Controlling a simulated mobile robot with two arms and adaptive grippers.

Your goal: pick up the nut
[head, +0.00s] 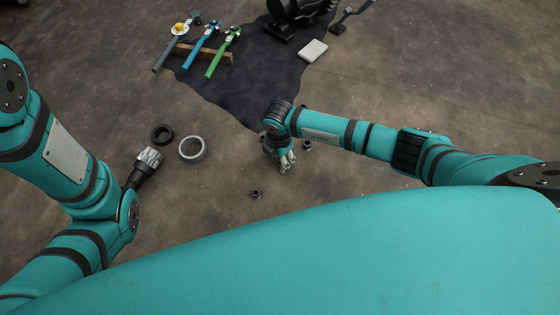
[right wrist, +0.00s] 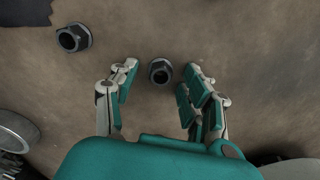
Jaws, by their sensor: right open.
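A small dark nut (head: 256,194) lies on the brown floor below the middle of the head view. A second dark nut (head: 307,145) lies farther off, beside my right gripper in that view. My right gripper (head: 288,163) is open and empty, pointing down above the floor. In the right wrist view, one nut (right wrist: 160,72) shows between the spread fingers, which do not visibly touch it. The other nut (right wrist: 73,38) is outside them, at the upper left. My left gripper (head: 150,155) is near the rings at the left; its finger gap is unclear.
A grey ring (head: 192,148) and a black ring (head: 162,134) lie at the left. A dark mat (head: 250,85) farther back carries several coloured tools on a wooden block (head: 203,52), and a black machine part (head: 290,18). Floor around the nuts is mostly bare.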

